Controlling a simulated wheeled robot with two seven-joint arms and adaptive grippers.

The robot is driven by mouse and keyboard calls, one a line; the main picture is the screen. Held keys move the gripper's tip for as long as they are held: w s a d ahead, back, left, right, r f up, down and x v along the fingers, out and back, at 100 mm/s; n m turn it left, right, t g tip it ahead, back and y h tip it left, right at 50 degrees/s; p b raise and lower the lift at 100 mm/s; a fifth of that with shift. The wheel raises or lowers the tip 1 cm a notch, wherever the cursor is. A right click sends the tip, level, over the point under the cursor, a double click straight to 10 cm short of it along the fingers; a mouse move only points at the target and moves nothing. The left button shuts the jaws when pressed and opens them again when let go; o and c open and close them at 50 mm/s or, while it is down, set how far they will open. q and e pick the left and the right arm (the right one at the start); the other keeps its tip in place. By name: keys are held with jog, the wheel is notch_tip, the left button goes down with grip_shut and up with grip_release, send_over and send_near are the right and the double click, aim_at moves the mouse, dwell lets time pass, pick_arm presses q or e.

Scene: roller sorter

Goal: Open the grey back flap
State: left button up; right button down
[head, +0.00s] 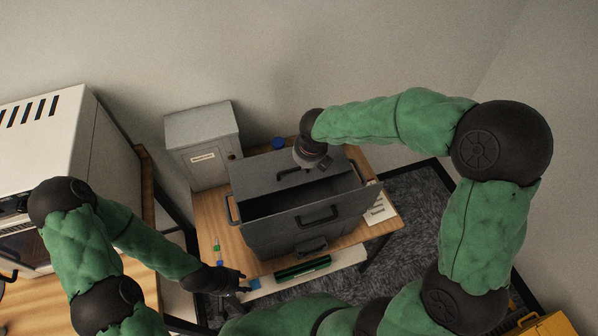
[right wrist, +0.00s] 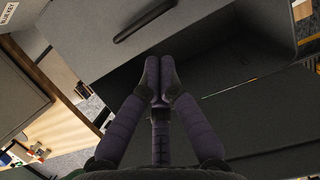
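The grey bin (head: 280,238) stands on the wooden table in the head view. Its grey back flap (head: 262,178), with a dark handle (head: 288,173), is tilted up at the rear, and a dark opening shows in front of it. My right gripper is at the flap's upper edge near the handle in the head view, its fingers hidden. In the right wrist view its fingertips (right wrist: 159,90) are together, with nothing visible between them, close to grey panels; a panel with a black handle (right wrist: 145,20) lies beyond. My left gripper (head: 244,283) is open and empty at the table's front left.
A grey cabinet (head: 200,148) stands behind the bin at left, and a white machine (head: 50,135) at far left. Small coloured blocks (head: 217,249) lie at the table's left, a green tray (head: 302,268) in front. A paper note (head: 380,210) is at right.

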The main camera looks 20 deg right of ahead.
aim_at(300, 177)
jog(key=b+x, duration=0.2)
jog(key=x, duration=0.8)
jog(key=shift+b, duration=0.35)
jog(key=shift+r, duration=0.1)
